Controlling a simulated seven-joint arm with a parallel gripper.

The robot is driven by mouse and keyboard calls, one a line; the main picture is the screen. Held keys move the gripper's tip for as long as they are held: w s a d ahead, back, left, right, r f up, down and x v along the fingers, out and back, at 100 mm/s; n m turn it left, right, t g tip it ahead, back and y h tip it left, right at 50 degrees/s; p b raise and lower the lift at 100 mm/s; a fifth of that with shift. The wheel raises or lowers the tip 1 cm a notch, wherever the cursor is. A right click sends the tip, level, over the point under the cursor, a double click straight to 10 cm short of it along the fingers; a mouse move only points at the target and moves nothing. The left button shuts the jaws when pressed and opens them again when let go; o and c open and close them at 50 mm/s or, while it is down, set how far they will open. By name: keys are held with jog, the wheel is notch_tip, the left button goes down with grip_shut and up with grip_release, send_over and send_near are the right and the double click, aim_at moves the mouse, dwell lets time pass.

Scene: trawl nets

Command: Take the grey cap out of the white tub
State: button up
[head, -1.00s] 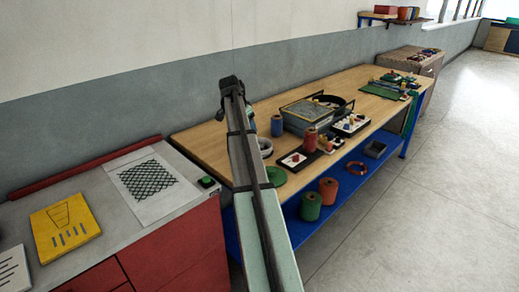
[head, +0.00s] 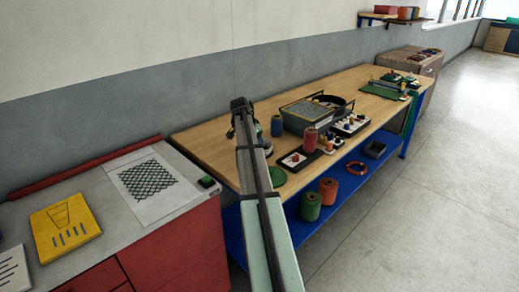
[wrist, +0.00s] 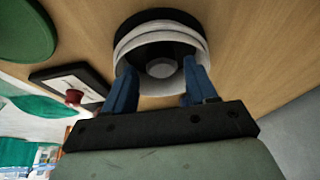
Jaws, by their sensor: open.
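The white tub (wrist: 152,34) stands on the wooden bench top in the wrist view, with a dark inside. The round grey cap (wrist: 160,68) shows inside it. My gripper (wrist: 158,72) is open, its two blue fingers apart on either side of the cap in the picture. The fingers overlap the tub's rim in this view; I cannot tell how deep they are or whether they touch anything. In the head view only a sliver of the tub (head: 267,148) shows beside my arm, and the cap is hidden.
A green disc (wrist: 24,28) and a dark-framed white board with a red piece (wrist: 74,96) lie near the tub. In the head view, a blue spool (head: 277,126), a grey box (head: 305,115) and a red spool (head: 309,140) stand to its right. The bench is bare at its left end.

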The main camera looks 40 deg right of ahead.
jog(key=x, duration=0.3)
jog(key=shift+d, duration=0.25)
jog(key=c, duration=0.8)
